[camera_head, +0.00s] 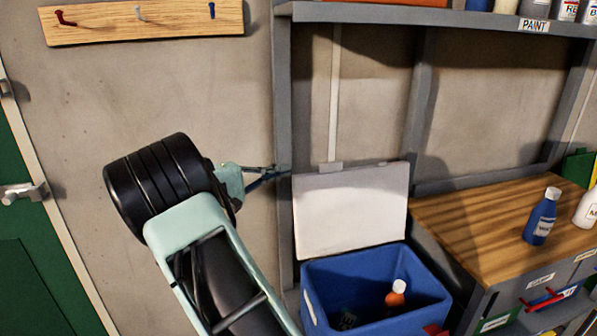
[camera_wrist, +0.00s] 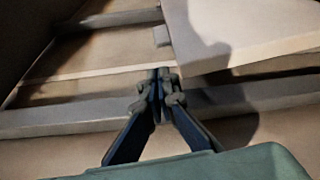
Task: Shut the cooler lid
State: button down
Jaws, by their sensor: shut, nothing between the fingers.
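The blue cooler (camera_head: 424,288) stands at the lower middle right in the head view, with its white lid (camera_head: 350,212) standing open and upright at the back. Inside the cooler I see an orange bottle (camera_head: 396,296) with a white cap and a dark item. My gripper (camera_head: 288,172) is shut and empty, at the left of the lid near its upper left edge. In the wrist view my gripper (camera_wrist: 160,75) has its fingertips together, with the pale lid (camera_wrist: 245,35) at the upper right. I cannot tell whether the fingertips touch the lid.
A grey shelf frame (camera_head: 282,120) rises behind the cooler and close to my gripper. A wooden-topped workbench (camera_head: 470,220) with a blue bottle (camera_head: 541,217) stands right of the cooler. A hook rack (camera_head: 145,20) hangs on the wall. A green door (camera_head: 30,270) is at the left.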

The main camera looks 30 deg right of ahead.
jog(key=d, duration=0.9)
jog(key=shift+w+d+f, duration=0.25)
jog(key=shift+w+f, duration=0.05)
jog(key=shift+w, duration=0.05)
